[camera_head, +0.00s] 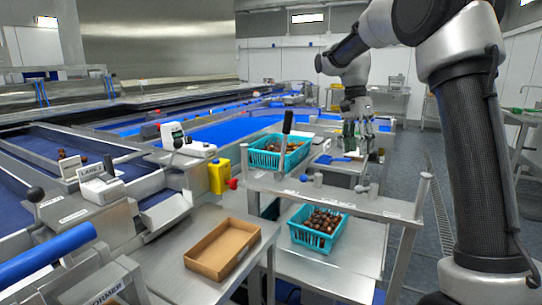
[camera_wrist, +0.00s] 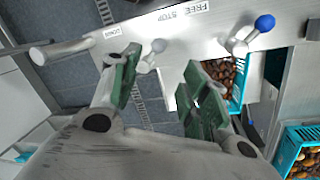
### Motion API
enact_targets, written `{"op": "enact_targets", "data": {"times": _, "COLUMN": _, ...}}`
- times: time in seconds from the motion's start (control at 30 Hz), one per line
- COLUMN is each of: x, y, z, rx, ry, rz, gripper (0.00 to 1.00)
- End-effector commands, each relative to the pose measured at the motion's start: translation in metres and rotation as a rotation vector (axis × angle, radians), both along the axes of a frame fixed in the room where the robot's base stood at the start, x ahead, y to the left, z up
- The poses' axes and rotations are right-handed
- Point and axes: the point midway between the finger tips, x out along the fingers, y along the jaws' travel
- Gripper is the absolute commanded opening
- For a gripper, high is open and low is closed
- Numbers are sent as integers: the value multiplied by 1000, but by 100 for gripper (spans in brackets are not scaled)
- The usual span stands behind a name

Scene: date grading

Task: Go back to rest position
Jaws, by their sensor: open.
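My gripper (camera_head: 358,137) hangs from my arm at the right of the head view, over the far end of the steel stand. In the wrist view my gripper (camera_wrist: 160,88) shows two green-padded fingers spread apart with nothing between them. Below the fingers lie the stand's top rail (camera_wrist: 130,38) and the floor. The fingers look clear of the rail, though the exact gap cannot be told.
A teal crate of dates (camera_head: 262,158) sits behind the steel stand (camera_head: 330,200), and another teal crate (camera_head: 316,240) is on its lower shelf. An empty cardboard box (camera_head: 254,226) lies on the front table. Upright posts and a black-handled lever (camera_head: 286,125) rise nearby.

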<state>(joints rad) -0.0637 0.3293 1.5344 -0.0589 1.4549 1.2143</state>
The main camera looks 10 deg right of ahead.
Motion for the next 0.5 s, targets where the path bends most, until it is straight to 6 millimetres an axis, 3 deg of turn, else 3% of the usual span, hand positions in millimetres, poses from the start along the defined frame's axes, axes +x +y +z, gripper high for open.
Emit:
{"op": "enact_targets", "data": {"times": 0.13, "x": 6, "y": 1, "z": -10, "rx": 37, "ry": -20, "rz": 190, "gripper": 45}}
{"op": "enact_targets", "data": {"times": 0.23, "x": -7, "y": 2, "z": -34, "rx": 73, "ry": 1, "rz": 372, "gripper": 45}}
{"op": "enact_targets", "data": {"times": 0.5, "x": -93, "y": -2, "z": -37, "rx": 132, "ry": -70, "rz": 815, "gripper": 45}}
